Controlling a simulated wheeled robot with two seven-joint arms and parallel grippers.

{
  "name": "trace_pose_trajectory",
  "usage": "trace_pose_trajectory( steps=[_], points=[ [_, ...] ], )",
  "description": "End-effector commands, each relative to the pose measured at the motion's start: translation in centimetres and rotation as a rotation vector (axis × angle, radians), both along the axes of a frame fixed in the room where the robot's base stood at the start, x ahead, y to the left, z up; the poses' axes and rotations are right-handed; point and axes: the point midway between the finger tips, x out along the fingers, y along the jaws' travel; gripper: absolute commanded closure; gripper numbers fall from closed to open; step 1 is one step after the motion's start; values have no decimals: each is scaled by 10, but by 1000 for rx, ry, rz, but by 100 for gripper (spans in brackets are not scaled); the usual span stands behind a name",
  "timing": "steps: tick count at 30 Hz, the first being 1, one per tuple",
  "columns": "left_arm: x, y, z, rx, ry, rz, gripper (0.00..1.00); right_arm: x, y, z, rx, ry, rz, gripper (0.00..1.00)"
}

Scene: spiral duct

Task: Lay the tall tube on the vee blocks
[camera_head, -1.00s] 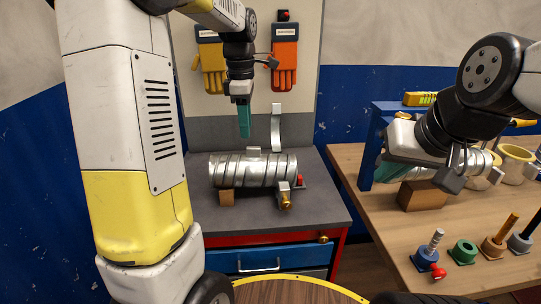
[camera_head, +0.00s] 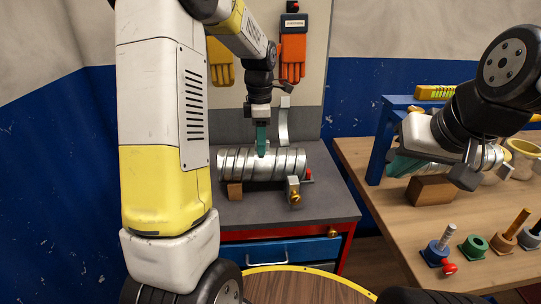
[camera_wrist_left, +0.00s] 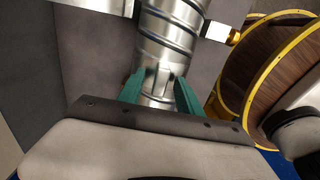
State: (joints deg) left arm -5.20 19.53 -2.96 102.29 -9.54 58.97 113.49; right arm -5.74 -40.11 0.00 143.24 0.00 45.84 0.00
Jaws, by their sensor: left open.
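In the left wrist view the fingers (camera_wrist_left: 158,92) stand on either side of a small metal tab on the tube (camera_wrist_left: 172,45); contact is unclear. My right gripper (camera_head: 402,165) hangs over the wooden table at right; its finger gap is not clear.
A brass knob (camera_head: 296,198) juts out at the bench front. On the wooden table (camera_head: 395,225) are a wooden block (camera_head: 432,190), a blue frame (camera_head: 378,140) and several small pegged bases. Gloves (camera_head: 292,58) hang on the back panel. The bench's front strip is clear.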

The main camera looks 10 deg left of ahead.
Motion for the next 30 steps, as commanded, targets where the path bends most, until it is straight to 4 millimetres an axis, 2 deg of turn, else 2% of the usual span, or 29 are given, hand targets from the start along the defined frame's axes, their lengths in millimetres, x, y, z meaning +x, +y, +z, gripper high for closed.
trace_pose_trajectory(
  steps=[2, 9, 30],
  points=[
    [0, 0, 0, 0, 0, 0, 58, 0, 0, 0, 0, 0, 0, 100],
    [0, 0, 1, 0, -1, -1, 100, 0, 0, 0, 0, 0, 0, 100],
    [0, 0, 1, 0, -1, -1, 100, 0, 0, 0, 0, 0, 0, 100]
  ],
)
